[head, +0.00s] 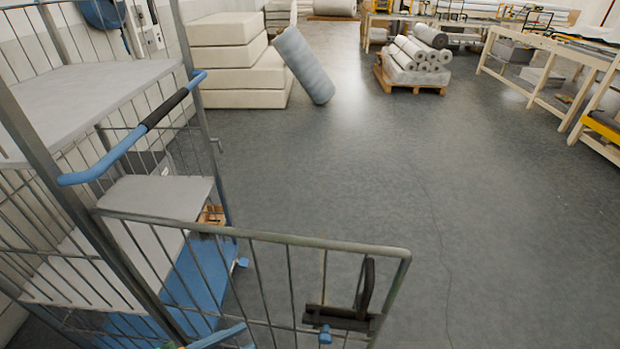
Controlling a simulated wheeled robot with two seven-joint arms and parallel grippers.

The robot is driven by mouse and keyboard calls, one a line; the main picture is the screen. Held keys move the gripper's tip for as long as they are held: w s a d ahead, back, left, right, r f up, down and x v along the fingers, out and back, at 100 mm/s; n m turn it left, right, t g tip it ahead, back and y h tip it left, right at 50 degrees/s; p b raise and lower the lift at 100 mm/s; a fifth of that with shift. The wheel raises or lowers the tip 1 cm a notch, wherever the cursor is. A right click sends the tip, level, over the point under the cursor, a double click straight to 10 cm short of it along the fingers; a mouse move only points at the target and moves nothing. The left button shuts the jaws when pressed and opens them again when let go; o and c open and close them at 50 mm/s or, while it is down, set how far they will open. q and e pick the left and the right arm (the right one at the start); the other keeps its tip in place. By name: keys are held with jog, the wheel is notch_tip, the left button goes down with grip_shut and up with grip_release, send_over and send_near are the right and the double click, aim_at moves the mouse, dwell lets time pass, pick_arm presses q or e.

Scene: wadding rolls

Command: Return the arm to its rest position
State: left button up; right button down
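Neither of my arms nor grippers can be made out in the head view. A wire roll cage (98,221) with grey posts fills the left side. A blue handle (112,160) with a black sleeve runs along it. A low wire gate (300,239) reaches out from the cage to the right. A black latch-like part (365,287) is on the gate near its right end. A blue base (195,285) shows low inside the cage.
A blue-grey roll (303,65) leans against stacked cream blocks (230,58). A pallet (408,86) carries several grey rolls (418,50). Wooden benches (545,55) stand at the right. The grey floor (500,220) in the middle and right is clear.

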pick_arm(q)
jog(key=w+a+f+n+y, duration=0.1)
jog(key=a+f+n+y, duration=0.1)
jog(key=a+f+y, duration=0.35)
jog(key=w+a+f+n+t+y, duration=0.1)
jog(key=w+a+f+n+y, duration=0.1)
jog(key=f, duration=0.7)
jog(key=w+a+f+n+y, duration=0.1)
jog(key=a+f+n+y, duration=0.15)
jog(key=f, duration=0.55)
jog(key=s+a+f+n+g+y, duration=0.2)
jog(key=s+f+g+y, duration=0.2)
jog(key=s+f, duration=0.7)
jog(key=s+d+f+n+g, duration=0.1)
jog(key=s+d+f+g, duration=0.1)
jog(key=s, duration=0.5)
jog(key=s+d+f+n+g, duration=0.1)
jog(key=s+d+f+g, duration=0.1)
jog(key=s, duration=0.4)
jog(key=shift+s+d+f+g, duration=0.3)
jog(key=shift+s+d+g, duration=0.15)
jog(key=shift+d, duration=0.4)
jog(key=shift+w, duration=0.1)
